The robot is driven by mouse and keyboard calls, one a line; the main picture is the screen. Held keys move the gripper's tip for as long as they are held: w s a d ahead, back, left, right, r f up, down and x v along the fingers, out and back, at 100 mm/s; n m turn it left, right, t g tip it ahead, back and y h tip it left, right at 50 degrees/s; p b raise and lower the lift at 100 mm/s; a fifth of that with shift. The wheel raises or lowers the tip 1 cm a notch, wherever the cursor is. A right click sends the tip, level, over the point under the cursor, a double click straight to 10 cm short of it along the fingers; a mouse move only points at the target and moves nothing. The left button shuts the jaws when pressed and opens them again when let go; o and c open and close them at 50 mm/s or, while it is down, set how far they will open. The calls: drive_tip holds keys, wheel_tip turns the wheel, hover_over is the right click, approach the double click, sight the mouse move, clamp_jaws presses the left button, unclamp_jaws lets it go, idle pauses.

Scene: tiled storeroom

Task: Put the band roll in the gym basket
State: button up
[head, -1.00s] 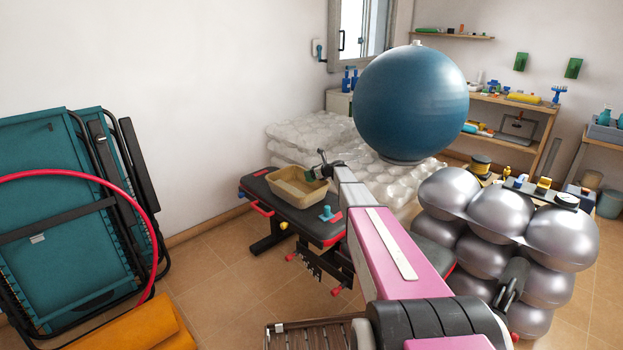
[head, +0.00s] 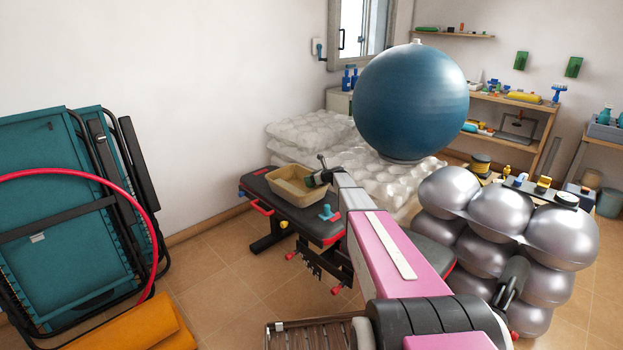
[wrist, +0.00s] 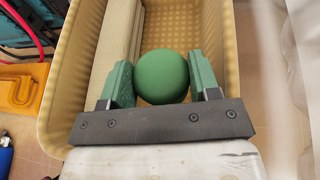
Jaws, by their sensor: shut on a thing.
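The tan gym basket (head: 278,190) stands on a black padded bench in the head view. Its ribbed wall (wrist: 52,110) also frames the wrist view. My gripper (wrist: 157,85) is shut on a round green thing, which I take for the band roll (wrist: 163,75). One green finger is on each side of it. The roll is over the basket's inside in the wrist view; whether it touches the bottom cannot be told. In the head view my gripper (head: 313,180) is at the basket's right end, and the roll is hard to make out there.
A long pale slab (wrist: 116,45) shows along the basket's left side. A small blue thing (head: 326,212) stands on the bench (head: 322,228) in front of the basket. A large blue ball (head: 411,102) and silver balls (head: 498,214) are to the right.

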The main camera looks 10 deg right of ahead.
drive_tip(key=o, duration=0.9)
drive_tip(key=shift+o, duration=0.2)
drive_tip(key=shift+s+d+r, duration=0.1)
drive_tip(key=shift+s+r, duration=0.1)
drive_tip(key=shift+r, duration=0.55)
drive_tip(key=v, duration=1.1)
drive_tip(key=s+a+f+n+g+h, duration=0.1)
drive_tip(key=s+a+f+n+g, duration=0.15)
drive_tip(key=s+n, duration=0.45)
drive_tip(key=s+a+f+n+g+h, duration=0.15)
drive_tip(key=s+a, duration=0.25)
drive_tip(key=s, duration=0.7)
drive_tip(key=s+a+f+n+g+h, duration=0.1)
drive_tip(key=s+a+n+g, duration=0.15)
drive_tip(key=s+n, duration=0.5)
drive_tip(key=s+n+g+h, duration=0.3)
drive_tip(key=s+n+h, duration=0.3)
drive_tip(key=s, duration=1.8)
drive_tip(key=n, duration=0.5)
drive_tip(key=shift+s+d, duration=0.25)
drive_tip(key=shift+d, duration=0.1)
